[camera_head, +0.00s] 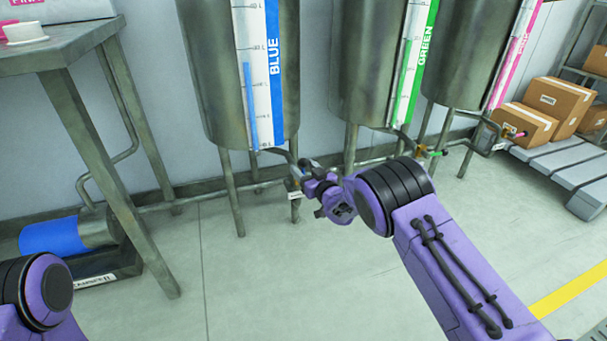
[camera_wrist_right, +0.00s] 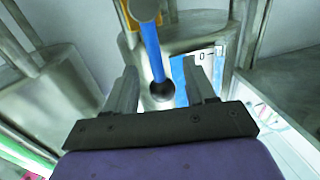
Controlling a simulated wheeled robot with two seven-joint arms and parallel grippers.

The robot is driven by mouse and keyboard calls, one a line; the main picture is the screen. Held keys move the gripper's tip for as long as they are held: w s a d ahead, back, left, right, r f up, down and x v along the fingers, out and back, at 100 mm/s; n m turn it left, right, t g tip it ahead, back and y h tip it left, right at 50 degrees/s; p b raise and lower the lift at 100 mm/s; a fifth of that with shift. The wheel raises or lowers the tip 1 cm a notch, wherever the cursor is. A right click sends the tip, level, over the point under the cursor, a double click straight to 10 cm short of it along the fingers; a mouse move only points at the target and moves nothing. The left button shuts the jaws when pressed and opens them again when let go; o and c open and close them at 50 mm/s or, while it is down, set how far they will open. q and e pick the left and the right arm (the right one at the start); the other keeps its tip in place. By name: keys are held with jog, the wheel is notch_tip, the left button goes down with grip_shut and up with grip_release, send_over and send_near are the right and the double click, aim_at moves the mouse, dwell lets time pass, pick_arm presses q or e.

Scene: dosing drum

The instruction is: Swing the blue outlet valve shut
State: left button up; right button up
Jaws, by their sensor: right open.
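The blue outlet valve's lever (camera_wrist_right: 153,52) shows in the right wrist view as a blue bar with a dark round knob (camera_wrist_right: 162,91) at one end. My right gripper (camera_wrist_right: 161,72) is open, with one finger on each side of the lever. I cannot tell whether either finger touches it. In the head view my right gripper (camera_head: 308,171) is at the outlet pipe below the tank marked BLUE (camera_head: 220,75), and it largely hides the valve there. My left gripper is out of view; only part of the left arm shows at the lower left.
Tanks marked GREEN (camera_head: 365,70) and pink (camera_head: 465,50) stand to the right, with pipes beneath. A metal table (camera_head: 70,48) is at the left, beside a blue drum (camera_head: 52,236) on a low black base. Boxes (camera_head: 555,100) sit at the right. The floor in front is clear.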

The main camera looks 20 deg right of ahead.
jog(key=shift+w+a, duration=0.1)
jog(key=shift+w, duration=0.45)
grip_shut()
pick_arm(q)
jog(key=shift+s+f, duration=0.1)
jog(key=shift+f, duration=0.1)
